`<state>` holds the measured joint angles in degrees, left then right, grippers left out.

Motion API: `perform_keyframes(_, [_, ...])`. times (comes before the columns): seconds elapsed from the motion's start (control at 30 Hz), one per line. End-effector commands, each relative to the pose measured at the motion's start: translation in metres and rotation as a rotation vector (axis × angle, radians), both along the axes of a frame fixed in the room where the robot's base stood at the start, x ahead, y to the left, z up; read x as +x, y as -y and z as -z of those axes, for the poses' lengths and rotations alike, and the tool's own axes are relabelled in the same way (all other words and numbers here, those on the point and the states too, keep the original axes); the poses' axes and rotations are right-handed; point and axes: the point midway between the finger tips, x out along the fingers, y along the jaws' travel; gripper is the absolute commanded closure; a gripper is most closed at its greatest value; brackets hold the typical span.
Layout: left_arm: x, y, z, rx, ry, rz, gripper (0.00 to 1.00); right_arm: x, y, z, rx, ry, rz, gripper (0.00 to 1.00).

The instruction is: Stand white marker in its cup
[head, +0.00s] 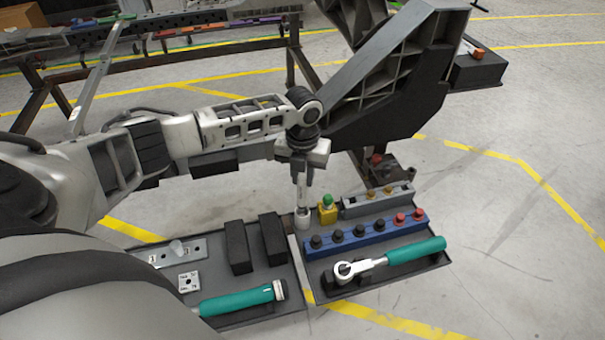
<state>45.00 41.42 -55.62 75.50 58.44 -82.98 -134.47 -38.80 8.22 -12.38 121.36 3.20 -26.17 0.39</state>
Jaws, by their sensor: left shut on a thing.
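My left gripper (301,185) points straight down above the inner edge of the right tray. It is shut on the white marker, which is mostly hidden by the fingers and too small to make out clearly. A small pale cup (302,218) stands directly below the fingertips, at the left back corner of the right tray. The fingers reach down almost to the cup's rim. I cannot tell whether the marker's lower end is inside the cup. My right gripper is not in view.
A yellow block with a green knob (327,211) stands close right of the cup. A blue rail with knobs (365,238), a grey rail (378,200) and a teal-handled ratchet (415,250) fill the right tray. Black blocks (238,247) stand on the left tray. A dark chassis part rises behind.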

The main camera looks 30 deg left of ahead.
Motion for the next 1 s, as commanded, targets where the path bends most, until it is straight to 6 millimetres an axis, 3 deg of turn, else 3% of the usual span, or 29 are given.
perform_keyframes(1.0, [0.0, 0.0, 0.051, 0.0, 0.0, 0.0, 1.0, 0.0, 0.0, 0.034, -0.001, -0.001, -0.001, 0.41])
